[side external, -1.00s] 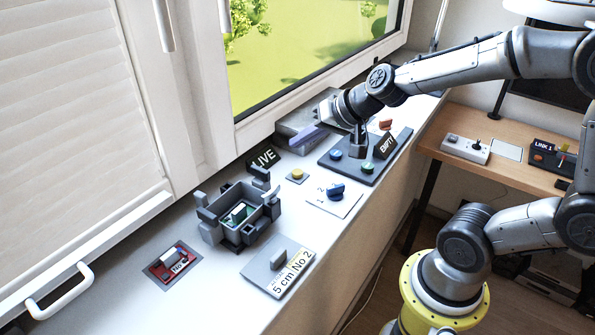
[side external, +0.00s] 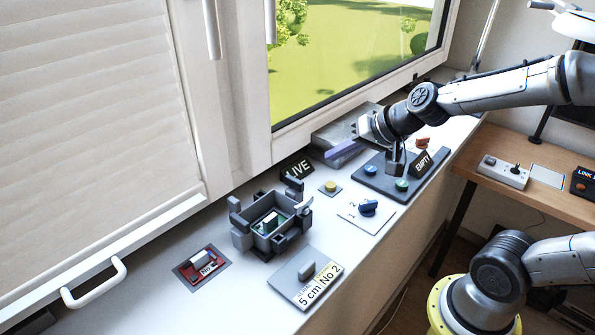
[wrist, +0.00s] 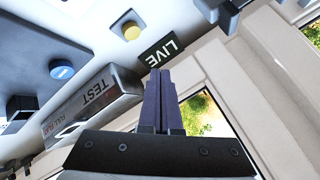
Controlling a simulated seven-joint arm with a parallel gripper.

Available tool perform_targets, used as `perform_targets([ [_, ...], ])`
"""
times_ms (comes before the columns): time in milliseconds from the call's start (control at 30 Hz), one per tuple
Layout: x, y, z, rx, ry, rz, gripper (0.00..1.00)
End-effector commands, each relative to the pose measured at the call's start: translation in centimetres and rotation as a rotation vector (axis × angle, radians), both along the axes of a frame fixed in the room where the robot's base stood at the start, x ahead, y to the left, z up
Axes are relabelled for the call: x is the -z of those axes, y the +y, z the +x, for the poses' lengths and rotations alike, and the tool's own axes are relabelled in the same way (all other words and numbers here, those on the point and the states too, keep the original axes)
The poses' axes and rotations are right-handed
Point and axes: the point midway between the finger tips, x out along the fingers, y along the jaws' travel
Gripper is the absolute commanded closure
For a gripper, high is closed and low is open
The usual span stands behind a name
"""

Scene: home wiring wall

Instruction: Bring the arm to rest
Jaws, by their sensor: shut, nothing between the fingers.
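My gripper (side external: 343,150) is shut and empty, its purple fingers pressed together and pointing left over the windowsill near the LIVE sign. In the wrist view the closed fingers (wrist: 160,100) point toward the LIVE sign (wrist: 162,51), with the grey TEST box (wrist: 95,100) beside them. My arm reaches in from the right, above the dark button board. I cannot tell the exact height of the fingers above the sill.
The dark board (side external: 385,185) with blue and green buttons lies below my wrist. A yellow button (side external: 330,187), a blue knob plate (side external: 352,217), a grey open box (side external: 242,240), a red module (side external: 203,265) and a labelled plate (side external: 290,290) lie on the sill. The window frame (side external: 290,140) is close behind.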

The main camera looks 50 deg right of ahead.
Motion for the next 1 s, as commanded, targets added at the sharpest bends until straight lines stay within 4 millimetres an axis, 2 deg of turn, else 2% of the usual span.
perform_targets([
  [267, -0.1, 0.4, 0.0, -0.01, -0.002, -0.001, 1.0],
  [367, -2.3, 1.3, 0.1, -0.038, -0.047, -0.013, 1.0],
  [467, -5.0, 2.8, -1.2, -0.114, -0.085, -0.061, 1.0],
  [600, -7.5, 5.2, -5.5, -0.276, -0.082, -0.163, 1.0],
  [700, -7.8, 6.0, -9.3, -0.383, -0.042, -0.251, 1.0],
  [833, -6.8, 5.6, -14.0, -0.482, 0.041, -0.365, 1.0],
  [1000, -4.4, 3.5, -18.6, -0.53, 0.194, -0.477, 1.0],
])
